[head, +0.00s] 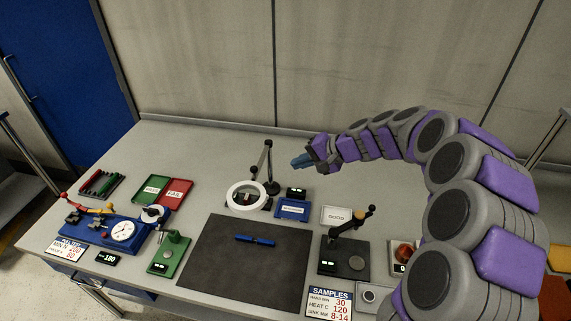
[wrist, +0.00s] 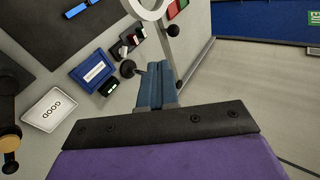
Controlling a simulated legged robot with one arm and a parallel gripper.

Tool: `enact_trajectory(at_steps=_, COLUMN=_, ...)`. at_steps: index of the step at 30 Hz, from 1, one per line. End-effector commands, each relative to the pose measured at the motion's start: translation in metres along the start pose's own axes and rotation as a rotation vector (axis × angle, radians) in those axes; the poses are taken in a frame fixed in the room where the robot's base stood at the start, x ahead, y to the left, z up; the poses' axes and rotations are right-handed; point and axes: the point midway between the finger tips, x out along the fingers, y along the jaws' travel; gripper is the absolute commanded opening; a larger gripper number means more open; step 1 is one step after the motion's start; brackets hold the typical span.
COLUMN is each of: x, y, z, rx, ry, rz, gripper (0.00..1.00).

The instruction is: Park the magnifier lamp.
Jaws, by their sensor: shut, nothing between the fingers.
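The magnifier lamp has a white ring head (head: 234,203) on a dark jointed arm and a round black base (head: 272,187). Its ring hangs low over the bench at the back edge of the dark mat, around small dark items. In the wrist view the ring (wrist: 134,8) is cut by the top edge, with the arm's joint (wrist: 172,30) just beyond my fingertips. My gripper (head: 297,162) is shut and empty, up and to the right of the lamp base. In the wrist view its blue fingers (wrist: 156,72) lie together beside the lamp arm; contact cannot be told.
A blue tray (head: 292,209) and a white GOOD tray (head: 336,216) lie right of the lamp. A dark mat (head: 245,275) with a blue pen-like item (head: 255,240) fills the front. Green and red trays and a blue gauge fixture (head: 95,228) stand left.

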Motion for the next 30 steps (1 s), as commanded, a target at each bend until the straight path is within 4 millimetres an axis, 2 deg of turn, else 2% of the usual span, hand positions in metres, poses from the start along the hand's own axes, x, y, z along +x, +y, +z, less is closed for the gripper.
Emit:
enact_trajectory(at_steps=15, x=0.097, y=0.0, z=0.001, rx=0.0, ry=-0.002, rz=0.003, gripper=0.0)
enact_trajectory(at_steps=22, x=0.118, y=-0.015, z=0.0, rx=-0.003, ry=0.003, rz=0.001, gripper=0.0)
enact_trajectory(at_steps=30, x=0.123, y=-0.018, z=0.0, rx=0.0, ry=0.002, rz=-0.001, gripper=0.0)
